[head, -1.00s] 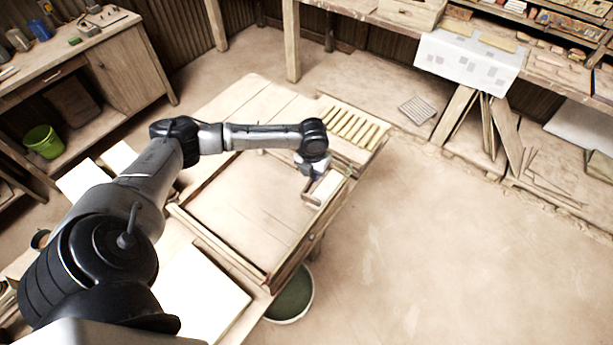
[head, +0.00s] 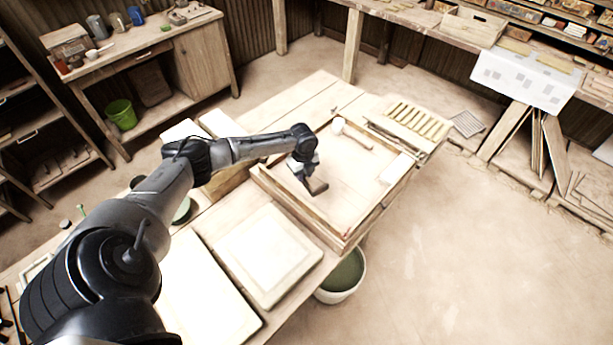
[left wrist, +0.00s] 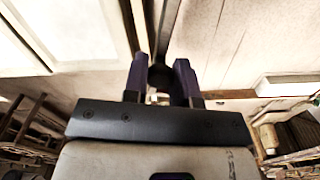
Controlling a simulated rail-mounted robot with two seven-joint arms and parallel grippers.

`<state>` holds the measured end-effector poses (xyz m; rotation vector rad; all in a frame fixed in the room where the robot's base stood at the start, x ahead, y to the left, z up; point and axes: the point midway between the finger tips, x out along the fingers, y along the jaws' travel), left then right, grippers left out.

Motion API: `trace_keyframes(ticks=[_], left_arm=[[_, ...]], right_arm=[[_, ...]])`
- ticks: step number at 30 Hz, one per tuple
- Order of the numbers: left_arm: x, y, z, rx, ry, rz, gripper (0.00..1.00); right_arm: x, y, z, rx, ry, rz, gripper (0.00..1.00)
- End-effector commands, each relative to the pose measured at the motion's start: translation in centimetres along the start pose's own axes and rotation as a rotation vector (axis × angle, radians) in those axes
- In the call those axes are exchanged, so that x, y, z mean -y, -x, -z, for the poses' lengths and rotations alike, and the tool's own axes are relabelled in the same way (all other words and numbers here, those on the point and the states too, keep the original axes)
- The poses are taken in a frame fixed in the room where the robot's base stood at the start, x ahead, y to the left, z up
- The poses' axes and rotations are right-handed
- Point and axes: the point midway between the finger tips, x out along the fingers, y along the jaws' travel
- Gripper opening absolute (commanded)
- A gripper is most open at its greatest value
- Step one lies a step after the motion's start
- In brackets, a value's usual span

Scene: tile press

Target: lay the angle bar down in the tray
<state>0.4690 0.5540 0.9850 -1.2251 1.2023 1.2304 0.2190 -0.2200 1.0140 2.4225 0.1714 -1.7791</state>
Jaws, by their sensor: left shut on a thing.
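My left gripper (head: 306,172) is over the left part of the wooden tray (head: 345,243), inside its rim in the head view. It is shut on a dark brownish piece, which I take for the angle bar (head: 317,188); its lower end sticks out below the fingers. Whether the bar touches the tray floor I cannot tell. In the left wrist view the two fingers (left wrist: 168,80) close on something dark, and most of the bar is hidden. My right gripper is not in view.
A mallet (head: 352,135) lies in the tray's far part, and a white block (head: 397,168) sits at its right side. A slatted rack (head: 412,122) is beyond. A pale square slab (head: 268,255) lies left of the tray. The tray's middle floor is clear.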

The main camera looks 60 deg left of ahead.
Motion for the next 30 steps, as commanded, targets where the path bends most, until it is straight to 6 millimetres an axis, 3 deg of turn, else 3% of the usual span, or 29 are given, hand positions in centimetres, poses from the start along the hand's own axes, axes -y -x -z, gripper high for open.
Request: trace_keyframes(ticks=[10, 20, 30], left_arm=[[0.0, 0.1, 0.0, 0.0, 0.226, 0.003, 0.0], [0.0, -0.6, 0.0, 0.0, 0.254, 0.003, 0.0], [0.0, -2.6, 0.0, 0.0, 0.252, 0.003, 0.0]], right_arm=[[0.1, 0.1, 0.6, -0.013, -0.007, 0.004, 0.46], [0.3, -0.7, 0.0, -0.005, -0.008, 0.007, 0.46], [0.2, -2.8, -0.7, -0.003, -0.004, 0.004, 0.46]])
